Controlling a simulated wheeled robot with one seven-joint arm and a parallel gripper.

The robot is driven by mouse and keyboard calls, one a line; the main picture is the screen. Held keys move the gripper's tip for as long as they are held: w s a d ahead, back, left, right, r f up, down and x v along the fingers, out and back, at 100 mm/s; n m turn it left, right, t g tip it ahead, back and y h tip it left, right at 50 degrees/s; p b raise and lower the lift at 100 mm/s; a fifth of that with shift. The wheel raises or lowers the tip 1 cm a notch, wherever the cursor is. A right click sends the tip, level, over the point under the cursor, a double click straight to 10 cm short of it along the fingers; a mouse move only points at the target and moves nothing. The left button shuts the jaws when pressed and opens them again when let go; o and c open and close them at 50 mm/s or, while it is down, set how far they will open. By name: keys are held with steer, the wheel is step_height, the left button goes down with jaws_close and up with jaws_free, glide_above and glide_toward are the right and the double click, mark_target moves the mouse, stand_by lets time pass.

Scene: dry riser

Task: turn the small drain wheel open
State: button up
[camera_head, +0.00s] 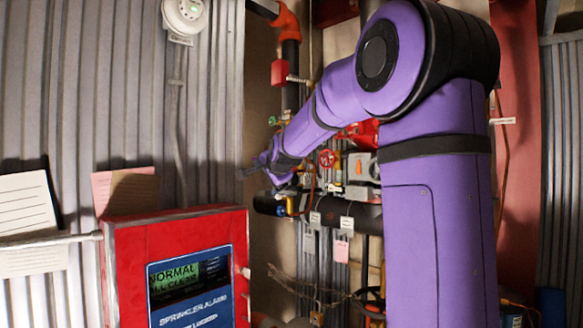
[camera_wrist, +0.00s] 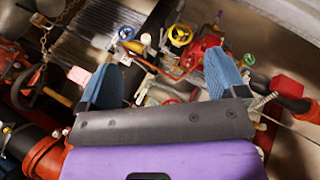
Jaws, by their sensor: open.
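My gripper (camera_wrist: 165,75) shows in the wrist view as two blue fingers spread wide, open with nothing held between them. In the head view my gripper (camera_head: 262,166) is at the end of my arm, in front of the pipework. A small red wheel (camera_head: 327,158) also shows in the head view, just right of my arm's end. I cannot tell which wheel is the drain wheel.
A red alarm panel (camera_head: 125,265) stands at the front left. A dark horizontal pipe (camera_head: 345,214) with hanging tags runs below my gripper. Red pipes and a chain (camera_wrist: 45,45) are at the left of the wrist view. My arm hides much of the right side.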

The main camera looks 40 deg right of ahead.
steer(key=shift+w+d+r+m+t+h, duration=0.45)
steer(key=shift+w+d+m+h, duration=1.05)
steer(key=shift+w+d, duration=2.85)
steer(key=shift+w+d+r+m+t+h, duration=0.45)
steer(key=shift+w+d+m+h, duration=0.6)
steer(key=shift+w+d+m, duration=3)
steer(key=shift+w+d+r+n+t+h, duration=0.45)
steer(key=shift+w+d+h, duration=1.55)
steer(key=shift+d, duration=4.5)
steer(key=shift+w+y, duration=0.75)
steer(key=shift+c, duration=0.2)
steer(key=c, duration=0.9)
